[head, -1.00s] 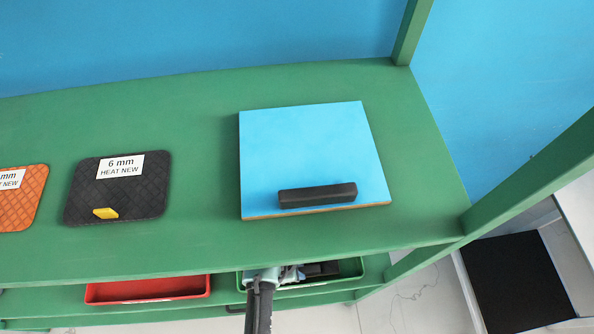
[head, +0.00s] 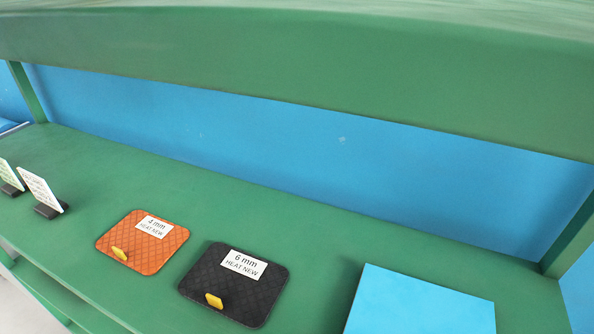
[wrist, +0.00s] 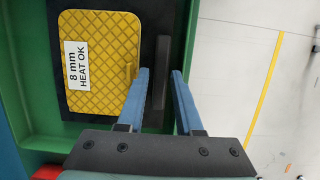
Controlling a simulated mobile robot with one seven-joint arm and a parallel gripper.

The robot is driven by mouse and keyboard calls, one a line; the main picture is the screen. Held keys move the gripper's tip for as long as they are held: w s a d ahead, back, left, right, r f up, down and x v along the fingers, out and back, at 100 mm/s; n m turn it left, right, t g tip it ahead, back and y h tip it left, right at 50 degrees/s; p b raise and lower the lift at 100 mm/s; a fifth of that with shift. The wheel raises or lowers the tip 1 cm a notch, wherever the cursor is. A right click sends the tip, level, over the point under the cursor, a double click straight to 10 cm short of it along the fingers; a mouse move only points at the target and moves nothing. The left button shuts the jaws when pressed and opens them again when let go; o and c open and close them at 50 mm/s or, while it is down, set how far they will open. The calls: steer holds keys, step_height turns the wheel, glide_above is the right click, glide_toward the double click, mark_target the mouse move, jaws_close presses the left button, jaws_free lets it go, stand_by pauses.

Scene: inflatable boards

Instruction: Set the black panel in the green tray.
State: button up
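A black square panel (head: 233,284) labelled "6 mm HEAT NEW", with a small yellow tab, lies flat on the green shelf in the head view. In the wrist view a green tray (wrist: 180,30) holds a flat black board with a dark bar handle (wrist: 160,70). A yellow panel (wrist: 105,60) labelled "8 mm HEAT OK" lies on that board. My gripper (wrist: 160,73) is over the tray, fingers apart on either side of the bar. I cannot tell whether they touch it. The tray and gripper are out of the head view.
An orange panel (head: 143,242) labelled "4 mm HEAT NEW" lies left of the black one. A blue board (head: 420,305) lies to the right. Two white sign cards (head: 40,190) stand at the far left. An upper green beam (head: 300,75) crosses above. A red edge (wrist: 48,172) shows beside the tray.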

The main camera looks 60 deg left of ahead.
steer(key=p+v, duration=0.2)
steer(key=v, duration=0.1)
steer(key=shift+w, duration=0.1)
steer(key=s+a, duration=0.2)
steer(key=a, duration=0.1)
steer(key=s+a+p, duration=0.1)
steer(key=s+a, duration=0.1)
steer(key=a, duration=0.1)
steer(key=s+a, duration=0.3)
steer(key=shift+a+f, duration=0.4)
